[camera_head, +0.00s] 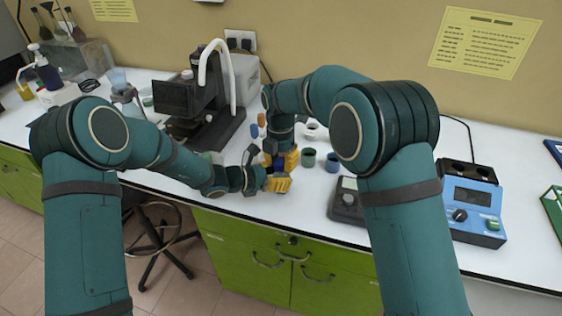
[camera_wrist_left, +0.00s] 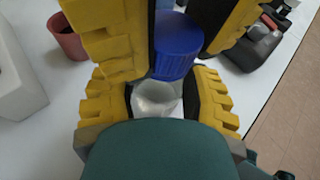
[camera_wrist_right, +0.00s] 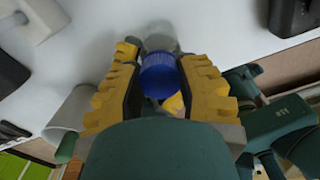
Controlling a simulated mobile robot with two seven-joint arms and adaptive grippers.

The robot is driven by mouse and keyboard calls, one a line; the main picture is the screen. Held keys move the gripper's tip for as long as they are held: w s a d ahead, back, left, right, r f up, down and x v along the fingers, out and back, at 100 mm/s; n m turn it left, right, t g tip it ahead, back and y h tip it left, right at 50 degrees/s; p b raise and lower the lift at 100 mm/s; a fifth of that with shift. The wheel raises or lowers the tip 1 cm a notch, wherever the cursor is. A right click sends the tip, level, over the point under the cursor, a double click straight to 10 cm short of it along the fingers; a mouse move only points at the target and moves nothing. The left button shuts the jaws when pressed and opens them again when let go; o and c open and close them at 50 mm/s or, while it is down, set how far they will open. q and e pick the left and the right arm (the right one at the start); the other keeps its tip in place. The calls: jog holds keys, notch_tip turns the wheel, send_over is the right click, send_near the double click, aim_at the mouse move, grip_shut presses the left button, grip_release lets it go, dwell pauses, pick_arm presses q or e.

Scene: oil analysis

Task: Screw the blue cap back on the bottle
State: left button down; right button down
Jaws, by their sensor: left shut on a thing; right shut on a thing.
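The blue cap (camera_wrist_left: 176,47) sits directly over the mouth of the clear bottle (camera_wrist_left: 158,98) in the left wrist view, in line with it. I cannot tell how far it is threaded. My left gripper (camera_wrist_left: 165,92) is shut around the bottle, one yellow finger on each side. My right gripper (camera_wrist_right: 160,78) is shut on the cap, which also shows between its fingers in the right wrist view (camera_wrist_right: 158,76). In the head view my left gripper (camera_head: 278,182) and right gripper (camera_head: 285,160) meet near the table's front edge and mostly hide bottle and cap.
A green cup (camera_head: 308,158) and a blue cup (camera_head: 332,162) stand just right of the grippers. A dark grey device (camera_head: 347,207) and a blue instrument (camera_head: 470,205) are further right. A black microscope-like machine (camera_head: 205,100) stands behind left.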

jog(key=c, duration=0.7)
grip_release()
jog(key=shift+r, duration=2.25)
jog(key=shift+o, duration=0.5)
